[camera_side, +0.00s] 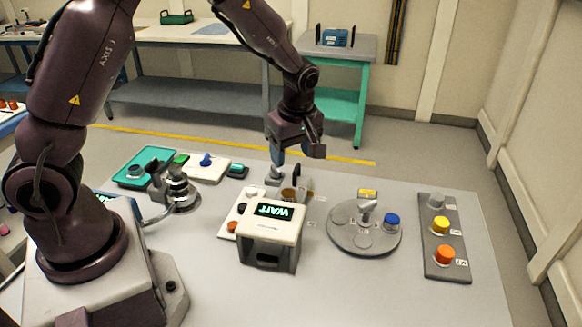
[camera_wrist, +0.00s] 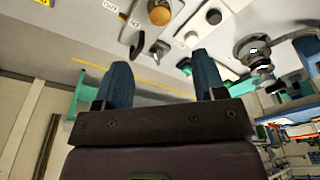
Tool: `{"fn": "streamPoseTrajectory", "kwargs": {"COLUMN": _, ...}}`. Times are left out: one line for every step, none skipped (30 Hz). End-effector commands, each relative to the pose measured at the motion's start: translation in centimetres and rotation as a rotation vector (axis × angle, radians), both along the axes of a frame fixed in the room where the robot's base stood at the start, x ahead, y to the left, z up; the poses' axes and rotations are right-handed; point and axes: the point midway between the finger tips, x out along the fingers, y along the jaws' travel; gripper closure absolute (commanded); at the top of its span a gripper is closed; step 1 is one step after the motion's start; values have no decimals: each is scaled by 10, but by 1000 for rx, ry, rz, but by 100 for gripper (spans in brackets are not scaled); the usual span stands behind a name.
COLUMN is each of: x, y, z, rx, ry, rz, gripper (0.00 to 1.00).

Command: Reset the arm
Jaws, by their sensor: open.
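My gripper (camera_side: 297,155) hangs from my arm over the back middle of the grey table (camera_side: 340,285). It is open, with nothing seen between its fingers.
A round grey plate (camera_side: 345,240) holds a blue-capped piece (camera_side: 391,223). At right is a panel (camera_side: 432,262) with grey, yellow and orange pieces. A teal tray (camera_side: 127,180), white tray (camera_side: 213,175) and metal stand (camera_side: 180,190) are at left. The front right tabletop is clear.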

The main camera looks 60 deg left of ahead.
Motion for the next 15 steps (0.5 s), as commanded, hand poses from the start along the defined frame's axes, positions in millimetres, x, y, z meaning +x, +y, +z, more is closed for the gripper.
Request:
{"fn": "streamPoseTrajectory", "kwargs": {"x": 0, "y": -1, "z": 5, "rx": 0, "ry": -3, "rz": 0, "gripper": 36}}
{"fn": "streamPoseTrajectory", "kwargs": {"x": 0, "y": -1, "z": 7, "rx": 0, "ry": -2, "rz": -1, "gripper": 36}}
{"fn": "streamPoseTrajectory", "kwargs": {"x": 0, "y": -1, "z": 8, "rx": 0, "ry": 1, "rz": -11, "gripper": 36}}
{"fn": "streamPoseTrajectory", "kwargs": {"x": 0, "y": -1, "z": 9, "rx": 0, "ry": 4, "rz": -24, "gripper": 36}}
{"fn": "streamPoseTrajectory", "kwargs": {"x": 0, "y": -1, "z": 10, "rx": 0, "ry": 7, "rz": -42, "gripper": 36}}
{"fn": "streamPoseTrajectory", "kwargs": {"x": -1, "y": -1, "z": 10, "rx": 0, "ry": 16, "rz": -78, "gripper": 36}}
{"fn": "streamPoseTrajectory", "kwargs": {"x": -1, "y": -1, "z": 10, "rx": -1, "ry": 24, "rz": -111, "gripper": 36}}
{"fn": "streamPoseTrajectory", "kwargs": {"x": -3, "y": -1, "z": 9, "rx": -2, "ry": 37, "rz": -149, "gripper": 36}}
{"fn": "streamPoseTrajectory", "kwargs": {"x": -9, "y": -2, "z": 6, "rx": -7, "ry": 62, "rz": -207, "gripper": 36}}
{"fn": "streamPoseTrajectory", "kwargs": {"x": -13, "y": -3, "z": 4, "rx": -13, "ry": 83, "rz": -256, "gripper": 36}}
{"fn": "streamPoseTrajectory", "kwargs": {"x": -18, "y": -5, "z": 4, "rx": -20, "ry": 101, "rz": -309, "gripper": 36}}
{"fn": "streamPoseTrajectory", "kwargs": {"x": -24, "y": -8, "z": 7, "rx": -33, "ry": 115, "rz": -384, "gripper": 36}}
{"fn": "streamPoseTrajectory", "kwargs": {"x": -29, "y": -11, "z": 11, "rx": -43, "ry": 124, "rz": -439, "gripper": 36}}
{"fn": "streamPoseTrajectory", "kwargs": {"x": -33, "y": -14, "z": 16, "rx": -53, "ry": 126, "rz": -497, "gripper": 36}}
{"fn": "streamPoseTrajectory", "kwargs": {"x": -40, "y": -17, "z": 24, "rx": -66, "ry": 129, "rz": -575, "gripper": 36}}
